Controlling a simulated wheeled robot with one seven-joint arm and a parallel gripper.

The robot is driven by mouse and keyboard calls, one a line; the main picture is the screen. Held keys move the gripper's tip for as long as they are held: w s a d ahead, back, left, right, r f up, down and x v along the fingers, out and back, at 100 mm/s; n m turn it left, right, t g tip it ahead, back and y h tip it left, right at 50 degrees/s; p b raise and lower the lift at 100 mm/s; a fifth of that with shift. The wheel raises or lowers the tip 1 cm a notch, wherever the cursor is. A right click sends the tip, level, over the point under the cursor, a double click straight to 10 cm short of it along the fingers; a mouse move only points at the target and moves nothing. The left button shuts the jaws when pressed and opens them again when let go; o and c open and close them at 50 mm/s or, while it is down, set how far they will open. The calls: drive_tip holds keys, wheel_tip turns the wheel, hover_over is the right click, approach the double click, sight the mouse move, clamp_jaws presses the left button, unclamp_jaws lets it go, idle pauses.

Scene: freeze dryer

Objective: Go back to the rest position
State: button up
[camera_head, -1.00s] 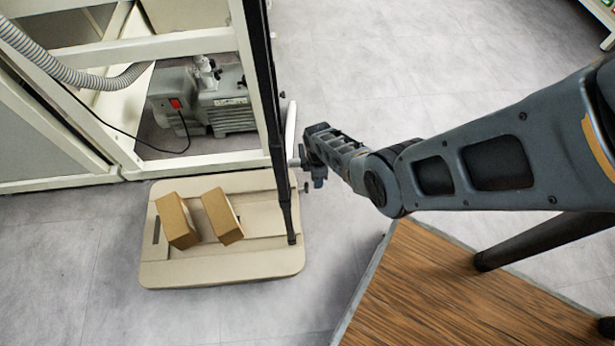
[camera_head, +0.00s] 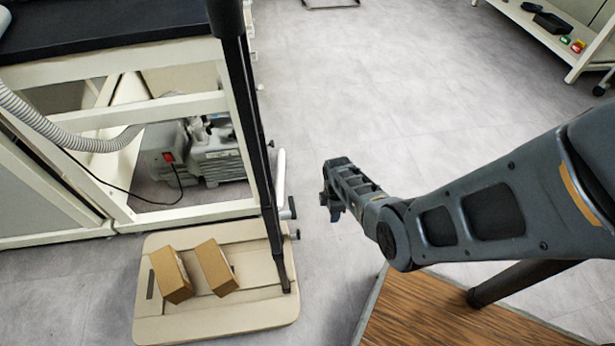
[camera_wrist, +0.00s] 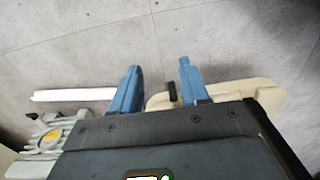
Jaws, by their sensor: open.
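The arm end and the fitting are apart. The fingers themselves are hard to make out in the head view.
A beige platform (camera_head: 215,320) with two cardboard boxes (camera_head: 170,275) lies at the lower left. A grey pump (camera_head: 215,155) sits inside the white frame (camera_head: 190,212). A wooden surface (camera_head: 430,315) is at the lower right. A white shelf (camera_head: 560,45) stands far right. Open floor lies between.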

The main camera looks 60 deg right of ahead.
drive_tip(key=s+a+r+m+t+h, duration=0.25)
drive_tip(key=s+a+r, duration=0.2)
drive_tip(key=a, duration=0.35)
drive_tip(key=s+a+r+m+t+h, duration=0.1)
drive_tip(key=s+a+r+t, duration=0.35)
drive_tip(key=a, duration=0.35)
drive_tip(key=s+a+r+m+t+y, duration=0.1)
drive_tip(key=s+a+r+t, duration=0.15)
drive_tip(key=r, duration=0.55)
drive_tip(key=s+a+r+m+t, duration=0.1)
drive_tip(key=s+a+r, duration=0.1)
drive_tip(key=a+r, duration=0.35)
drive_tip(key=s+a+r+t+y, duration=0.1)
drive_tip(key=s+a+r+t, duration=0.1)
drive_tip(key=r, duration=0.8)
wheel_tip(320, 180, up, 33)
drive_tip(key=s+a+m+t+y+p, duration=0.1)
drive_tip(key=a+m+t+p, duration=0.1)
drive_tip(key=p, duration=1.7)
drive_tip(key=shift+s+a, duration=0.25)
drive_tip(key=shift+s, duration=0.1)
drive_tip(key=shift+t, duration=0.25)
